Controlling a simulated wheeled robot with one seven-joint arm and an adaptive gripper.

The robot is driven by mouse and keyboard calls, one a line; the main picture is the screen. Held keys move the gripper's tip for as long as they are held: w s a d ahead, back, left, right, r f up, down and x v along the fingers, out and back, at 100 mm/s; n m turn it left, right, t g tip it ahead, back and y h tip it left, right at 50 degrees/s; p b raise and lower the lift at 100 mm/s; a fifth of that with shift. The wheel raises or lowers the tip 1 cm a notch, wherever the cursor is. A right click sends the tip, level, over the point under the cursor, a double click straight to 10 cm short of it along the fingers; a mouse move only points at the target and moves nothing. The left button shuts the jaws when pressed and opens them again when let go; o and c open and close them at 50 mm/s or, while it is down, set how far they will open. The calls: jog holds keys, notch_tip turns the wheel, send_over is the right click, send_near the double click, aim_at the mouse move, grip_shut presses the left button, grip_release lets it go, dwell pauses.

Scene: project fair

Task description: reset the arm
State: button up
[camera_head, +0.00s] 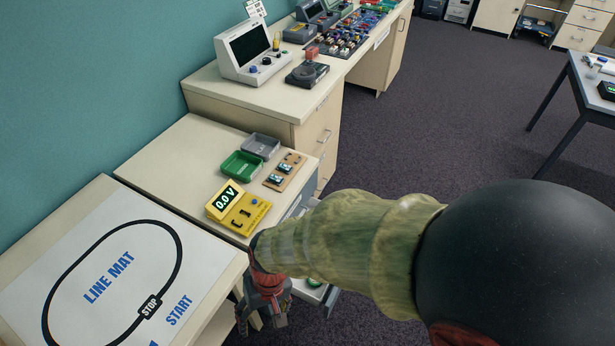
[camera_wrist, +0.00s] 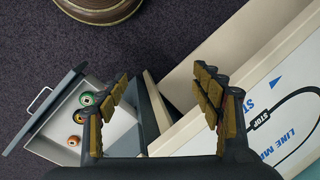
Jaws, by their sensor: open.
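My gripper (camera_head: 265,300) hangs at the front edge of the low desk, to the right of the line mat (camera_head: 60,240) in the head view. In the wrist view its two padded fingers (camera_wrist: 160,92) stand wide apart with nothing between them. My arm stretches in from the right of the head view and hides part of the desk front. Below the gripper in the wrist view is an open drawer (camera_wrist: 112,142) holding several small round parts, some green and some orange. The drawer only partly shows behind my arm in the head view.
A yellow meter (camera_head: 250,214) reading 0.0 V, a green tray (camera_head: 242,166), a grey tray (camera_head: 262,146) and a small wooden board (camera_head: 294,160) stand on the desk. A higher bench with devices is behind. Dark carpet (camera_head: 450,110) is clear between the bench and a right-hand table (camera_head: 590,88).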

jog(key=w+d+r+m+t+p, duration=0.1)
jog(key=w+d+r+m+t, duration=0.1)
jog(key=d+r, duration=1.1)
jog(key=w+d+r+m+t+h, duration=0.1)
jog(key=d+r+t, duration=0.4)
jog(key=d+r, duration=0.9)
jog(key=w+d+m, duration=0.1)
jog(key=d+m, duration=0.1)
jog(key=d, duration=0.3)
jog(key=shift+w+m+h+p, duration=0.3)
jog(key=shift+w+m+p, duration=0.05)
jog(key=shift+w+m, duration=0.05)
